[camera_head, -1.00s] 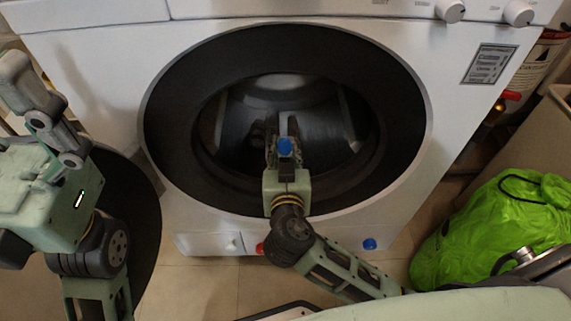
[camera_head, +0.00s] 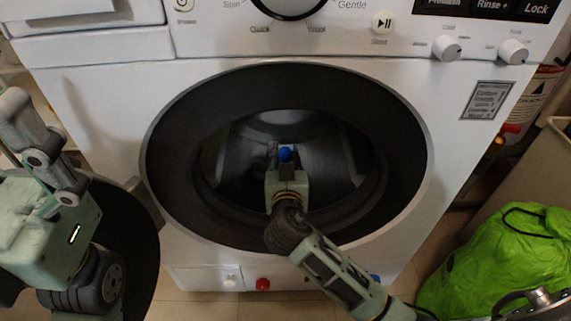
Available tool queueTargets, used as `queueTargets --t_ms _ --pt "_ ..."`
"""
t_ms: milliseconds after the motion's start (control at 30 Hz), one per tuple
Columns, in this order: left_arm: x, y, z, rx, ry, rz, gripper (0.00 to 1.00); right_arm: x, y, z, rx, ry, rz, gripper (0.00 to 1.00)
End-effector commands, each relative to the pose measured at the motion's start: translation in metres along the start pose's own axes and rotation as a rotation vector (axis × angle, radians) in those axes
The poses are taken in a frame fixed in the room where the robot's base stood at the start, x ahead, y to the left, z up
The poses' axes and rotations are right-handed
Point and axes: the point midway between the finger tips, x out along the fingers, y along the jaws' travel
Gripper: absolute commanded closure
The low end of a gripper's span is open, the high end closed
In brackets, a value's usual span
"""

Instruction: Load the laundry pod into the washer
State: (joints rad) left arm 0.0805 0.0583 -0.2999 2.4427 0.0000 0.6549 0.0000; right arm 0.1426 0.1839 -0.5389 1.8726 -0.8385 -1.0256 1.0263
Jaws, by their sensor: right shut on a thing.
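The white washer (camera_head: 100,110) faces me with its round opening uncovered. The black rim (camera_head: 400,130) surrounds the dark drum (camera_head: 325,150). My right gripper (camera_head: 284,150) reaches into the opening from below, in front of the drum's back wall. It is shut on a small blue thing, which appears to be the laundry pod (camera_head: 285,155); the fingers and dark interior hide much of the grip. My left gripper (camera_head: 22,115) is at the left edge, outside the washer, with its fingers pointing up; their gap is unclear.
A dark round panel, apparently the open washer door (camera_head: 130,245), stands behind my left arm. A bright green bag (camera_head: 495,255) lies at the lower right. Red (camera_head: 263,284) and blue caps sit low on the washer front. Washer controls (camera_head: 450,47) line the top.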

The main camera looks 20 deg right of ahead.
Motion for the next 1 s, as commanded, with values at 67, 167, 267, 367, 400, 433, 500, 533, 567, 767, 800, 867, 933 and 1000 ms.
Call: queueTargets --t_ms 67,167,267,367,400,433,500,533,567,767,800,867,933,1000 --pt "0.0 0.0 0.0 0.0 0.0 0.0 0.0 0.0002 -0.0001 -0.0002 0.0 0.0 0.0 0.9" --pt "0.0 0.0 0.0001 0.0 0.0 0.0 0.0 0.0001 -0.0001 -0.0002 0.0 0.0 0.0 0.9" --pt "-0.0001 0.0 0.0002 0.0 -0.001 0.0 0.0 0.0 -0.0001 -0.0002 0.0 0.0 0.0 0.67" --pt "-0.0002 0.0001 0.0003 0.0 -0.001 0.0 0.0 0.0 -0.0001 -0.0002 0.0 0.0 0.0 0.58" --pt "-0.0003 0.0001 0.0004 0.0 -0.001 0.0 0.0 0.0 -0.0001 -0.0002 0.0 0.0 0.0 0.55" --pt "-0.0003 0.0001 0.0004 0.0 -0.001 0.0 0.0 -0.0001 -0.0001 -0.0002 0.0 0.0 0.0 0.52" --pt "-0.0005 0.0001 0.0005 0.0 -0.002 0.0 0.0 -0.0001 -0.0001 -0.0001 0.0 0.0 0.0 0.51" --pt "-0.0005 0.0001 0.0006 0.0 -0.002 0.0 0.0 -0.0001 -0.0001 -0.0001 0.0 0.0 0.0 0.51" --pt "-0.0006 0.0001 0.0007 -0.001 -0.003 0.0 0.0 -0.0001 -0.0001 -0.0001 0.0 0.0 0.0 0.51" --pt "-0.001 0.0001 0.0012 -0.001 -0.004 0.0 0.0 -0.0001 0.0 0.0001 0.0 0.0 0.0 0.51" --pt "-0.0011 0.0001 0.0012 -0.001 -0.004 0.0 0.0 -0.0001 0.0 0.0001 0.0 0.0 0.0 0.51" --pt "-0.0011 0.0001 0.0013 -0.001 -0.004 0.0 0.0 -0.0001 0.0 0.0001 0.0 0.0 0.0 0.51" --pt "-0.0012 0.0001 0.0014 -0.001 -0.005 0.0 0.0 -0.0001 0.0 0.0001 0.0 0.0 0.0 0.51" --pt "-0.0011 0.0001 0.0014 -0.001 -0.005 0.0 0.0 -0.0003 0.0 0.0001 0.0 0.0 0.0 0.51"
